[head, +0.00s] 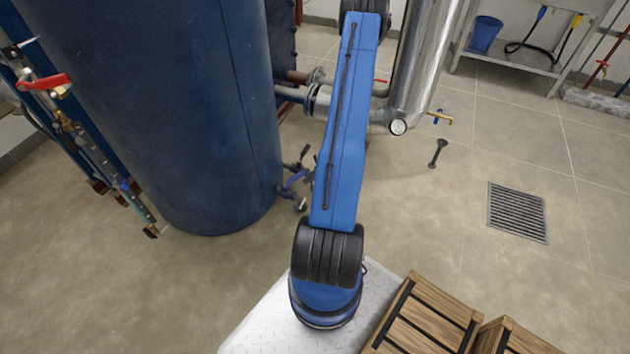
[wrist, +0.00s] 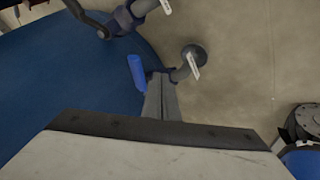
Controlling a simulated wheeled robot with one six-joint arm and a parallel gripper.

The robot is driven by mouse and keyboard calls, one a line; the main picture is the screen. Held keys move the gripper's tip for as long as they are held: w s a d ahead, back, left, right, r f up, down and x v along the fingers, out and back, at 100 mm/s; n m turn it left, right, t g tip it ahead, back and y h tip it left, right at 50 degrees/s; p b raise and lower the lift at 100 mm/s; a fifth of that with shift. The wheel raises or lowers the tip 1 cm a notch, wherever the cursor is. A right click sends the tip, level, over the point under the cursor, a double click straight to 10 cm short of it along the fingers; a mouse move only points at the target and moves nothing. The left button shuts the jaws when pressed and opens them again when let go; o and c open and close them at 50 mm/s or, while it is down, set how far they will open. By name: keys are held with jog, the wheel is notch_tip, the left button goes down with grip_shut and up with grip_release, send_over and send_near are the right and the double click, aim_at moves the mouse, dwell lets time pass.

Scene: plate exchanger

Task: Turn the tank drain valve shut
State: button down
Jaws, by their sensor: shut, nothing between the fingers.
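The tank (head: 165,100) is a large dark blue cylinder; its wall also fills the left of the wrist view (wrist: 70,95). Low on its right side in the head view is the drain valve (head: 297,177), with a blue lever. In the wrist view the blue lever handle (wrist: 136,73) stands just left of my fingertips. A dark outlet elbow (wrist: 193,56) with a white tag is just right of them. My gripper (wrist: 161,80) is shut and empty, its fingertips over the valve body and hiding part of it. I cannot tell whether they touch the lever. In the head view my arm hides the gripper.
Another dark fitting with a white tag (wrist: 125,18) is at the top of the wrist view. Wooden crates (head: 425,315) are at the lower right. A floor grate (head: 517,211) lies on open tiled floor.

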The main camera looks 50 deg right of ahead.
jog(key=shift+w+d, duration=0.25)
jog(key=shift+w, duration=0.65)
